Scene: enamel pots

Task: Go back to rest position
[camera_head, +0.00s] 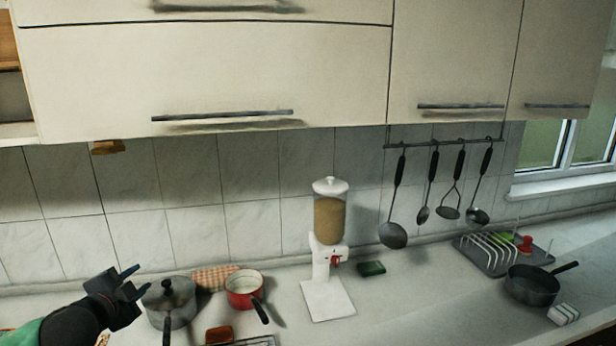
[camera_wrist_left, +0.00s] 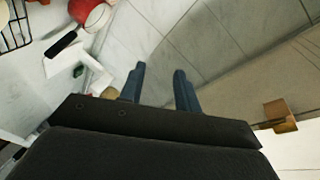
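My left gripper (camera_head: 132,281) is at the lower left in the head view, above the counter and just left of the lidded grey pot (camera_head: 170,298). Its two fingers are apart with nothing between them; the left wrist view also shows the open fingers (camera_wrist_left: 160,85) against the wall tiles. A red pot (camera_head: 244,290) with a dark handle stands on the counter right of the grey pot. The red pot also shows at the top of the left wrist view (camera_wrist_left: 88,12). My right gripper is in neither view.
A dish rack (camera_head: 488,252) and a dark pan (camera_head: 532,285) are at the right. Utensils hang from a rail (camera_head: 445,143). Cupboards (camera_head: 220,80) overhang the counter, with a wooden piece (camera_head: 108,147) beneath.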

